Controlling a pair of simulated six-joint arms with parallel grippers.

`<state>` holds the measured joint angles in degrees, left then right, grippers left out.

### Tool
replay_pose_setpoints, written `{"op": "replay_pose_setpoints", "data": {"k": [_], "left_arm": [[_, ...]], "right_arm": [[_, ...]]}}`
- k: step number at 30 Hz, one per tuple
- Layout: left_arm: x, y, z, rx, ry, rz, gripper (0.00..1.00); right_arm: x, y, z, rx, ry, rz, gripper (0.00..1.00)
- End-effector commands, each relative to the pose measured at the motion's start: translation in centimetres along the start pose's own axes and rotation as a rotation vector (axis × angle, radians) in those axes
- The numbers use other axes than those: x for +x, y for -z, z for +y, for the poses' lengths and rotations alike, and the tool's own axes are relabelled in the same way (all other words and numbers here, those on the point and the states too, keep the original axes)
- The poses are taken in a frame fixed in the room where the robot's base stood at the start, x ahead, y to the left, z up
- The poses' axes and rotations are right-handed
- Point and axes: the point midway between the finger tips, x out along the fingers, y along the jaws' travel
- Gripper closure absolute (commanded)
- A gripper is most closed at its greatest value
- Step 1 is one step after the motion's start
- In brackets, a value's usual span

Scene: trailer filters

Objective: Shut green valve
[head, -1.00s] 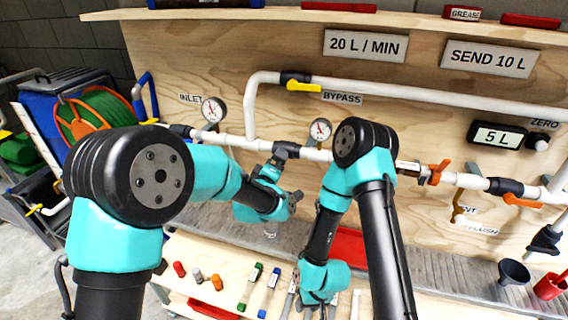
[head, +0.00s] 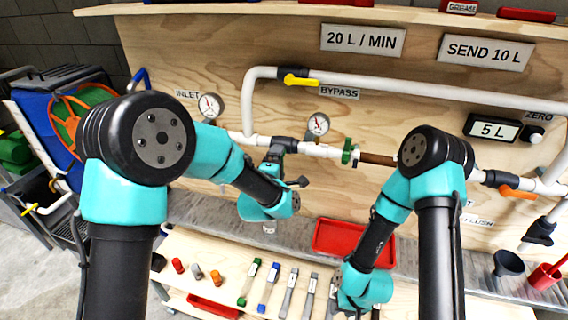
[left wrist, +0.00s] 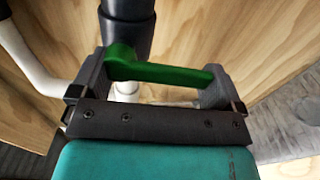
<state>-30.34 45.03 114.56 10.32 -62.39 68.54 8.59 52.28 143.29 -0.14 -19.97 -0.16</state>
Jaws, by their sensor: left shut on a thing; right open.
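The green valve's handle (left wrist: 165,72) shows in the left wrist view, sticking out sideways from a black fitting (left wrist: 128,25) on a pipe. My left gripper (left wrist: 155,80) is shut on this handle, with a dark finger at each end of it. In the head view my left gripper (head: 290,195) is below the pipe's black tee (head: 281,146), and the handle is hidden there. My right gripper (head: 348,306) is low over the bench front, open, partly hidden by its own wrist; nothing shows in it.
A yellow-handled bypass valve (head: 298,80) is on the upper pipe, and an orange handle (head: 516,192) is at the right. A red tray (head: 350,238) and several tools lie on the bench. A funnel (head: 507,265) stands at right.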

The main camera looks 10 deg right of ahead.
Motion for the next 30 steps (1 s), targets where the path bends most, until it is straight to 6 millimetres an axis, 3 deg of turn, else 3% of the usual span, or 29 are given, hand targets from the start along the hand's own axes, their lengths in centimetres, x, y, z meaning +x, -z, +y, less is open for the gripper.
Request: {"op": "replay_pose_setpoints", "data": {"k": [6,7,9,20,26,30], "left_arm": [[0.0,-0.1,-0.1,-0.005,0.003,0.000,0.49],[0.0,-0.1,-0.1,-0.005,0.003,0.000,0.06],[0.0,-0.1,-0.1,-0.005,0.003,-0.001,0.00],[-0.5,-0.1,0.0,-0.002,0.000,-0.001,0.00],[-2.8,-0.1,0.0,-0.001,0.001,-0.002,0.00],[-5.4,-0.1,0.0,-0.001,0.002,-0.002,0.00]], "right_arm": [[0.0,0.0,0.0,0.000,0.000,0.000,0.57],[0.0,0.0,0.0,0.000,0.000,0.000,0.57],[0.0,0.0,0.0,0.000,0.000,0.000,0.57],[0.0,0.0,0.0,0.000,0.000,0.000,0.57],[0.0,0.0,0.0,0.000,0.000,0.000,0.57],[0.0,0.0,0.0,0.000,0.000,0.000,0.57]]}}
